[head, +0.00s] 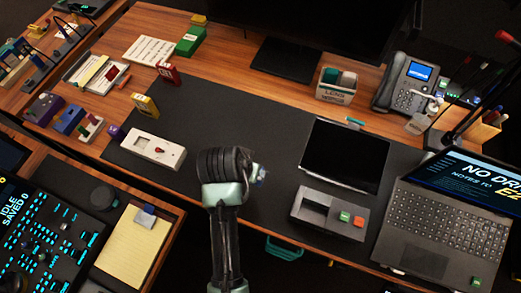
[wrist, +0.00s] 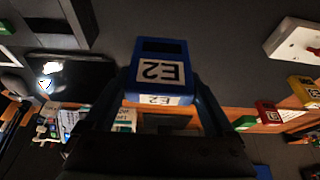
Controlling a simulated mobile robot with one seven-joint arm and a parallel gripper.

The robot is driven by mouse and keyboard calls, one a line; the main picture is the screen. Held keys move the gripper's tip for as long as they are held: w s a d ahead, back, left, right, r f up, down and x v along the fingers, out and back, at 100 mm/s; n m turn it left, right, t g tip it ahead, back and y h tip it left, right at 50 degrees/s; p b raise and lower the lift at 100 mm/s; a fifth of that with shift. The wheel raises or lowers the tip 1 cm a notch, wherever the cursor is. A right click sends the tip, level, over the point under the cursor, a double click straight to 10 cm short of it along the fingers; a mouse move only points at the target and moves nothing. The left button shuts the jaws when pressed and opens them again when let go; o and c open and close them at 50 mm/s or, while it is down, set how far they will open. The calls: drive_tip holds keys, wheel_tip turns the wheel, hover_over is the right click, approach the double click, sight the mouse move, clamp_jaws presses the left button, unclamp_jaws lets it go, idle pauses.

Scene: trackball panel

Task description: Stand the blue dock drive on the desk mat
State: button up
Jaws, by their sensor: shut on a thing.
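The blue dock drive (wrist: 160,65), with a white "E2" label, is held between the fingers of my gripper (wrist: 158,88) in the wrist view. In the head view my gripper (head: 257,172) is over the dark desk mat (head: 235,115), and my wrist hides most of the drive, leaving only a small blue bit in sight. The mat also fills much of the wrist view (wrist: 225,65). I cannot tell how high the drive is above it.
A white panel device (head: 153,148) and a yellow drive (head: 145,106) stand on the left. A tablet (head: 343,153), a grey dock (head: 330,212) with green and red blocks, and a laptop (head: 445,222) are on the right. The mat's middle is clear.

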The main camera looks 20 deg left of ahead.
wheel_tip(320, 180, down, 8)
drive_tip(key=shift+f, duration=0.15)
idle(0.4)
drive_tip(key=o, duration=1.2)
drive_tip(key=shift+f, duration=0.15)
drive_tip(key=shift+c, duration=0.2)
drive_tip(key=v, duration=1.2)
drive_tip(key=shift+p, duration=0.4)
